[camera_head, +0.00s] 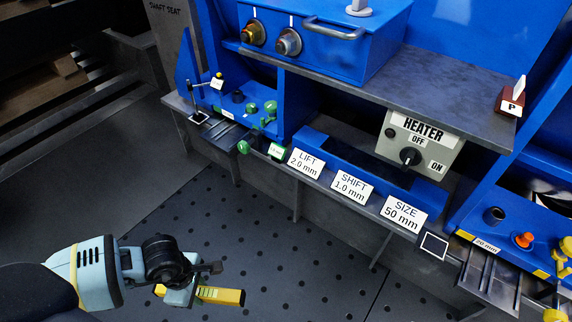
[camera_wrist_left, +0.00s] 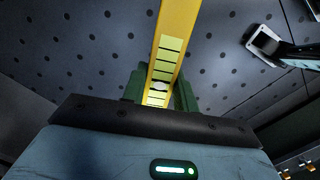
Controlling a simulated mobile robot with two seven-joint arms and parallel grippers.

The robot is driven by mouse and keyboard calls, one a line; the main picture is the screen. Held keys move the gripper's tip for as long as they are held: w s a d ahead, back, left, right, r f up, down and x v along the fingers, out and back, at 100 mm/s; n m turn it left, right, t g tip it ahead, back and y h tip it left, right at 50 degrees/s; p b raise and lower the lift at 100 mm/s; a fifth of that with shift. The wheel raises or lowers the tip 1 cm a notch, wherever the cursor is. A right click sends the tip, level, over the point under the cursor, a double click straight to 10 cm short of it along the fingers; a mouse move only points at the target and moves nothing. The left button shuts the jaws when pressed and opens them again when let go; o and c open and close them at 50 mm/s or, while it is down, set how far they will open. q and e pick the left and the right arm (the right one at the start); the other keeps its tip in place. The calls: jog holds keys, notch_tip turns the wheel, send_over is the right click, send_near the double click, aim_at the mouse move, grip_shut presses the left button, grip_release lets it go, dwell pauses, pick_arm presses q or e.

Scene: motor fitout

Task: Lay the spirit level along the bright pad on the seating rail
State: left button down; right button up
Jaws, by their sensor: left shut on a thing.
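My left gripper (camera_head: 194,290) is shut on the yellow spirit level (camera_head: 224,296), low in the head view, above the dark perforated floor and apart from the blue bench. In the left wrist view the level (camera_wrist_left: 174,45) runs up from between the two dark green fingers, with pale marked panels and a small vial on its face. A long blue rail (camera_head: 335,150) lies behind the LIFT, SHIFT and SIZE cards. I cannot tell for sure which surface is the bright pad.
A grey box (camera_head: 420,147) marked HEATER stands behind the rail under a dark shelf (camera_head: 390,85). Cards (camera_head: 350,187) line the bench's front edge. Green-knobbed fittings (camera_head: 268,112) are at left; orange and yellow knobs (camera_head: 524,240) at right. The floor before the bench is clear.

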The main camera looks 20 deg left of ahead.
pick_arm(q)
jog(key=w+d+r+m, duration=0.5)
jog(key=w+r, duration=0.1)
jog(key=r, duration=0.2)
jog(key=d+r+m+g, duration=0.1)
jog(key=d+r+m, duration=0.1)
jog(key=r+m, duration=0.6)
jog(key=w+d+r+m+y, duration=0.1)
jog(key=r+m, duration=0.7)
jog(key=r, duration=0.8)
jog(key=shift+w+d+g, duration=0.2)
jog(key=shift+d+g, duration=0.2)
jog(key=shift+d, duration=0.1)
pick_arm(e)
jog(key=shift+s, duration=0.1)
pick_arm(q)
jog(key=shift+d, duration=0.1)
pick_arm(e)
jog(key=shift+d, duration=0.1)
